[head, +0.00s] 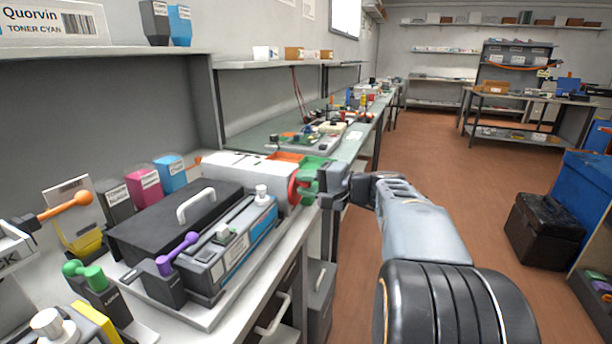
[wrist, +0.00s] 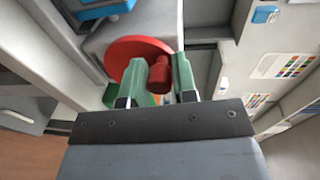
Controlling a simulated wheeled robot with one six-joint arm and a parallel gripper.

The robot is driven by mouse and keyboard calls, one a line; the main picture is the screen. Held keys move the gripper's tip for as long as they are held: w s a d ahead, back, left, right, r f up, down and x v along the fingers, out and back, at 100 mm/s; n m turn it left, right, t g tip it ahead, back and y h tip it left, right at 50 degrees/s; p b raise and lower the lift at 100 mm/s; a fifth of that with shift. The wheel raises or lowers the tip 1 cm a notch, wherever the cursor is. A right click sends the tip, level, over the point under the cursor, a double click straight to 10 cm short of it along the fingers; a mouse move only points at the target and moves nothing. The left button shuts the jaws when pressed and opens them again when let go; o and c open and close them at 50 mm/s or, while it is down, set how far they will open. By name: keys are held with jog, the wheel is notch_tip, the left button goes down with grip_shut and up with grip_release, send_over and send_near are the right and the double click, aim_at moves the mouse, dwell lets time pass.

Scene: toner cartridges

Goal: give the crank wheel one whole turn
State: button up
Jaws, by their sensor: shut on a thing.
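The crank wheel (wrist: 136,47) is a red disc with a red handle knob (wrist: 160,72) standing out from its face. In the head view the wheel (head: 293,189) shows edge-on at the right end of a light grey housing. My gripper (wrist: 160,66) has its two green fingers on either side of the knob and is shut on it. In the head view my gripper (head: 308,184) reaches the wheel from the right and hides part of it.
A black case (head: 165,225) with a pale handle and a grey-blue cartridge unit (head: 235,250) with a purple lever stand on the bench left of the wheel. Toner boxes (head: 145,185) stand behind.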

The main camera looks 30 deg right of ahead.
jog(key=m+p, duration=0.2)
jog(key=p, duration=0.1)
jog(key=w+d+m+p, duration=0.1)
jog(key=m+p, duration=0.2)
jog(key=d+m+g+y+p, duration=0.1)
jog(key=m+p, duration=0.2)
jog(key=p, duration=0.1)
jog(key=shift+w+r, duration=0.35)
jog(key=shift+w, duration=0.05)
jog(key=o, duration=0.9)
jog(key=shift+f, duration=0.1)
jog(key=v, duration=1.3)
jog(key=shift+s+d+p, duration=0.3)
jog(key=shift+p, duration=0.15)
